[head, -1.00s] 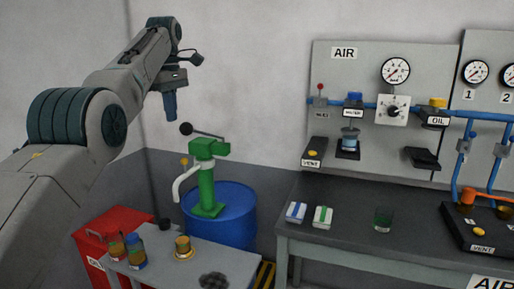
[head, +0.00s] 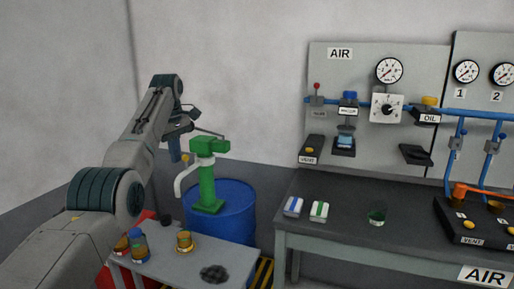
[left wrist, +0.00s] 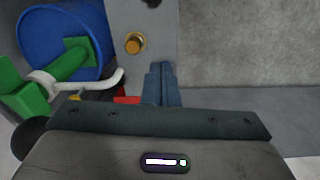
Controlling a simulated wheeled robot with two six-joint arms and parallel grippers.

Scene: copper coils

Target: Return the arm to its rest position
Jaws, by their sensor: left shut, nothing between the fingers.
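My left arm comes in from the left in the head view. Its gripper (head: 175,150) points down, shut and empty, in the air just left of the green hand pump. In the left wrist view the shut blue fingers (left wrist: 160,84) show at the middle, with nothing between them. The small grey table (left wrist: 150,50) and a brass-coloured jar (left wrist: 134,43) lie beyond the fingers. My right gripper is not in view.
A blue drum (head: 230,212) carries the green pump (head: 207,180) with its white spout. The small table (head: 185,262) holds jars and a dark pad. A workbench (head: 345,225) with packets and a glass stands right, below the AIR panel (head: 365,70).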

